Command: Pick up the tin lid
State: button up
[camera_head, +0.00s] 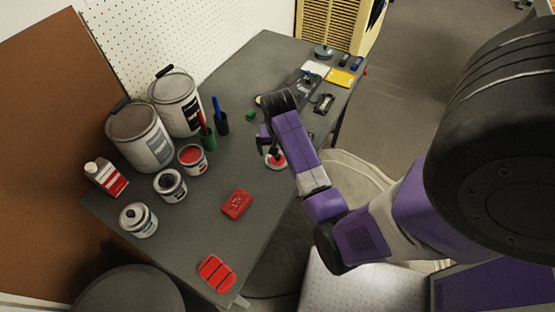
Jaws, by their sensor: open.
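A small round lid (275,161), pale at the rim with red on top, lies on the grey table near its right edge. It looks like the tin lid. My gripper (268,146) points down just above it, with dark finger parts over the lid. The jaws are open; a gap between them is hard to see from here. Whether a fingertip touches the lid, I cannot tell. My purple forearm and wrist reach in from the right and hide the table beside it. An open small tin with red paint (193,160) stands to the left.
Two large paint cans (140,138) stand at the back left, with small tins (170,185) before them. A red block (237,203) and a red striped item (216,273) lie in front. Tools (325,102) clutter the far end.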

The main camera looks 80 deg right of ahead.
aim_at(278, 156)
jog(key=r, duration=0.1)
jog(key=w+r+m+y, duration=0.1)
jog(key=y, duration=0.1)
jog(key=shift+w+d+r+m, duration=0.2)
jog(key=shift+w+r+m, duration=0.05)
jog(key=shift+r+m, duration=0.15)
jog(key=shift+s+f+p, duration=0.2)
jog(key=shift+f, duration=1.75)
jog(key=shift+s+f+p, duration=0.15)
jog(key=shift+f+p, duration=0.05)
jog(key=shift+f, duration=1.7)
jog(key=c, duration=1.3)
